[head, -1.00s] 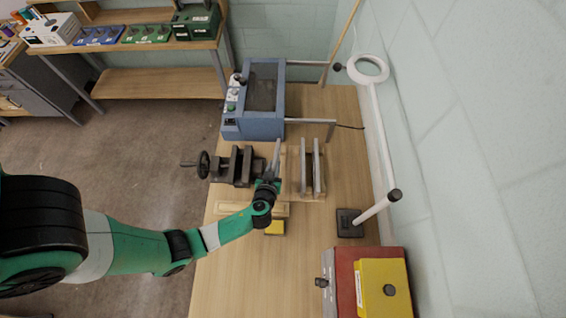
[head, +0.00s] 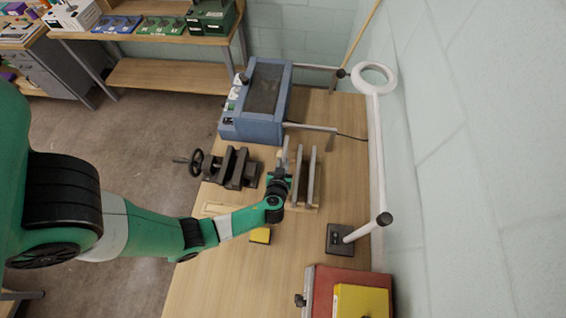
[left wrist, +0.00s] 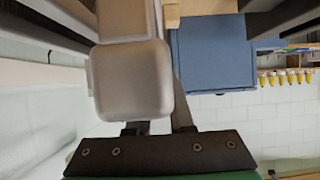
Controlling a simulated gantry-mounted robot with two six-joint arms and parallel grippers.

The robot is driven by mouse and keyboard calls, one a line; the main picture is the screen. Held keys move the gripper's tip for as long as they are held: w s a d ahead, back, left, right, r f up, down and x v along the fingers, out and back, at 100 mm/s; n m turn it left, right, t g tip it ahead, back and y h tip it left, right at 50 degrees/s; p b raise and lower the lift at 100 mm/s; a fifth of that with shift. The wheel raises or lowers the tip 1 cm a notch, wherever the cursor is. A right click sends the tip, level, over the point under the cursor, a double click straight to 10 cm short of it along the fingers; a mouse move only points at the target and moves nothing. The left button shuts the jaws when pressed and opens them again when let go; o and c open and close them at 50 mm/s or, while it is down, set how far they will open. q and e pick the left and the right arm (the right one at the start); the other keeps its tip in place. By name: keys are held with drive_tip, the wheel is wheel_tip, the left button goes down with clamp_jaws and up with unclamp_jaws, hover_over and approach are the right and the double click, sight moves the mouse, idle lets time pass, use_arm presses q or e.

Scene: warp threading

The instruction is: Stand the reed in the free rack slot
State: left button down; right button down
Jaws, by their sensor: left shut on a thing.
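My left gripper (head: 282,172) is shut on the reed, a thin pale grey bar (head: 285,150) seen nearly edge-on in the head view. The rack (head: 312,208) has a light wooden base on the bench, with two grey upright bars (head: 314,175) in it. The gripper and held reed are at the rack's left side, close beside the left bar. I cannot tell whether the reed touches the rack or is inside a slot. In the left wrist view a large pale block (left wrist: 130,80) hides much of the area around the fingers. My right gripper is not in view.
A dark vise (head: 238,168) stands left of the rack, and a blue machine (head: 257,100) stands behind it. A lamp base (head: 340,238), a yellow block (head: 260,235) and a red-and-yellow box (head: 350,290) are nearer.

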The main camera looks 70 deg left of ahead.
use_arm(q)
drive_tip(key=shift+f+b, duration=1.8)
drive_tip(key=shift+f, duration=0.3)
drive_tip(key=shift+f+b, duration=0.45)
drive_tip(key=c, duration=0.7)
unclamp_jaws()
